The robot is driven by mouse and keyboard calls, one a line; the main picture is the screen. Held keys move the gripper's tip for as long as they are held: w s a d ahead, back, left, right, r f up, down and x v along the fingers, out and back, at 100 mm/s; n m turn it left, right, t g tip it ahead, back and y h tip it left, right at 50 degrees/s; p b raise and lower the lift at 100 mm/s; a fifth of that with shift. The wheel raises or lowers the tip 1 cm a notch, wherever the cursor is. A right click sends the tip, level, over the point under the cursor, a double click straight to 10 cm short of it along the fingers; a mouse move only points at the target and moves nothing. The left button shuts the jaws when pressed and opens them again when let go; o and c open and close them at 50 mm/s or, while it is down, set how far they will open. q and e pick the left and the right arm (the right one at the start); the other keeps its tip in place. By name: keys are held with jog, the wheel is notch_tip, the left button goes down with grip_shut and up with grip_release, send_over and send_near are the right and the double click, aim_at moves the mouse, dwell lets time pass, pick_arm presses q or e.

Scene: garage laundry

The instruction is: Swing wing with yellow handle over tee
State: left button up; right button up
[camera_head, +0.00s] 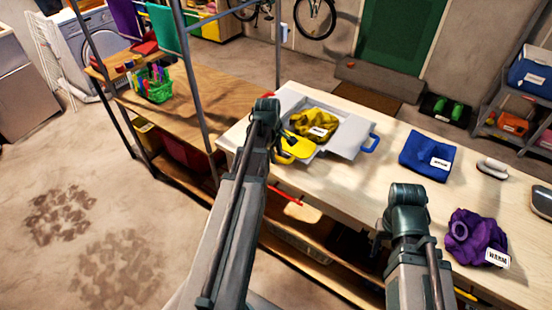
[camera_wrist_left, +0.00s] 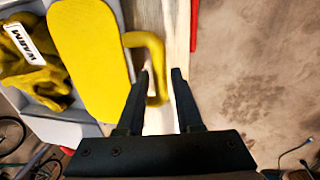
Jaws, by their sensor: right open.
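A grey folding board (camera_head: 345,148) lies on the pale table. A yellow tee (camera_head: 312,124) with a white label lies bunched on it and shows in the left wrist view (camera_wrist_left: 38,82). At the board's near left is a flat yellow panel (camera_head: 298,147), with the yellow handle (camera_head: 284,158) beside it. My left gripper (camera_head: 281,142) is at this handle. In the left wrist view its fingers (camera_wrist_left: 160,74) are apart, with the yellow handle (camera_wrist_left: 157,54) reaching between them. My right gripper (camera_head: 380,242) is low at the table's front edge, partly hidden by its arm, and open.
A blue handle (camera_head: 370,143) sticks out from the board's right side. A blue folded cloth (camera_head: 428,156) and a purple cloth (camera_head: 477,237) lie to the right, with an iron (camera_head: 492,166) behind. A metal frame post (camera_head: 193,85) stands left of the board.

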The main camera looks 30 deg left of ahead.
pick_arm(q)
grip_shut()
dwell(1.4)
